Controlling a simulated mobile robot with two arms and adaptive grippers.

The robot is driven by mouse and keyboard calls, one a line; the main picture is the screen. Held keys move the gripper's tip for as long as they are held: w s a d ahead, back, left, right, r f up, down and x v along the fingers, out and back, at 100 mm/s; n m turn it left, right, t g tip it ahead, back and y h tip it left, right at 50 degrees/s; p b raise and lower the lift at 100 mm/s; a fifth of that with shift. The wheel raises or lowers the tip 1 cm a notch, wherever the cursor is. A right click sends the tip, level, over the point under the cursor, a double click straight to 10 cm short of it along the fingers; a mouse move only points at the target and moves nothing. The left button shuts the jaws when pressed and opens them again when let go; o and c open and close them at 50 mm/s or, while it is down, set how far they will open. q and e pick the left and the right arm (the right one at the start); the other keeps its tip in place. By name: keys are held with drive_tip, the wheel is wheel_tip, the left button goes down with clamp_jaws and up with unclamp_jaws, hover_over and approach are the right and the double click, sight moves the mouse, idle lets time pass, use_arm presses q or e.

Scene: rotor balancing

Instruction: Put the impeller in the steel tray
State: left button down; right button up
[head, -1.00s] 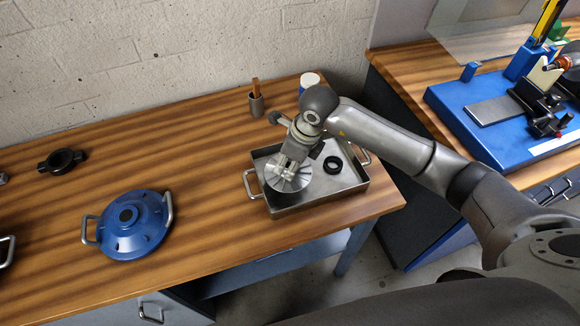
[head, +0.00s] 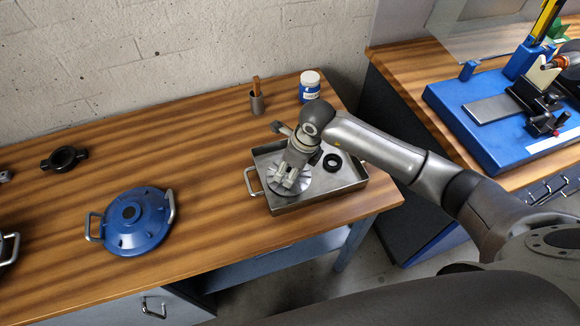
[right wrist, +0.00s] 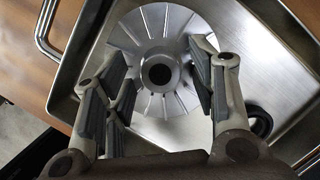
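The silver finned impeller (head: 274,187) is in the steel tray (head: 340,186), towards its left side. My right gripper (head: 288,182) is directly over the impeller inside the tray. In the right wrist view, the impeller (right wrist: 158,42) shows its round hub with a dark bore and radial fins. The right gripper's fingers (right wrist: 158,88) are spread on either side of the hub, with visible gaps, so it is open. The fingers hide part of the impeller in the head view. My left gripper is not in view.
A black ring (head: 332,162) lies in the tray right of the impeller. A blue housing cover (head: 150,233) with handles is to the left. Bare wood lies between cover and tray.

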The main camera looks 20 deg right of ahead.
sight(301, 180)
drive_tip(key=shift+r, duration=0.1)
drive_tip(key=shift+r, duration=0.25)
drive_tip(key=b+v, duration=0.1)
drive_tip(key=v, duration=1)
drive_tip(key=shift+r, duration=0.3)
